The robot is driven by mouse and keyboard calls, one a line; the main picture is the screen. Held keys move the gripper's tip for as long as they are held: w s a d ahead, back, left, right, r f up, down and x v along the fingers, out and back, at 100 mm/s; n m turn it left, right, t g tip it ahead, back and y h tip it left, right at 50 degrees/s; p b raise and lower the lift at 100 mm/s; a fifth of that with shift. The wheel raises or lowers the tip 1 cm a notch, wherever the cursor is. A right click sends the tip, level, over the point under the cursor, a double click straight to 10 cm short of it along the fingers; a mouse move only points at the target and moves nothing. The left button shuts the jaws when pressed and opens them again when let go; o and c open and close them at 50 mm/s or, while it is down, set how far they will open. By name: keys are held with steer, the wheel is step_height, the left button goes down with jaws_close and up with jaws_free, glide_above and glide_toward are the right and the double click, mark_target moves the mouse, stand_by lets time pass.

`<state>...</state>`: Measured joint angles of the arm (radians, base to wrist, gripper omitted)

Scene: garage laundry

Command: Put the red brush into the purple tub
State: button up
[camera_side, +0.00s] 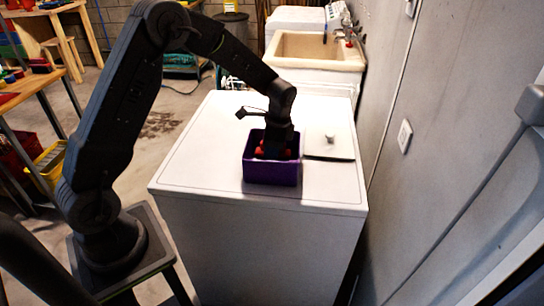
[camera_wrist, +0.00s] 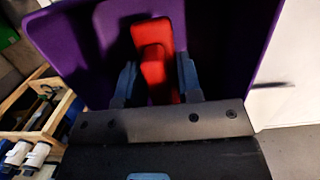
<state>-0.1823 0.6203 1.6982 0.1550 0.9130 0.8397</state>
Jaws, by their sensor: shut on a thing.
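The purple tub (camera_side: 272,175) stands on the white machine's top, and its wall also shows in the wrist view (camera_wrist: 240,40). The red brush (camera_wrist: 153,62) is between the two fingers of my gripper (camera_wrist: 160,82). In the side view my gripper (camera_side: 276,150) points down into the tub, and bits of the red brush (camera_side: 260,149) show inside the rim on both sides of it. My gripper is shut on the brush. The tub's front wall hides the fingertips and the brush's lower part in the side view, so I cannot tell whether the brush touches the tub floor.
The white machine top (camera_side: 200,150) is clear to the left of the tub. A flat panel with a small knob (camera_side: 330,138) lies behind the tub at right. A utility sink (camera_side: 315,50) stands behind, and a grey wall (camera_side: 440,120) is at right.

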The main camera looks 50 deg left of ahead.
steer(key=shift+f, duration=1.4)
steer(key=o, duration=0.9)
steer(key=shift+f, duration=0.15)
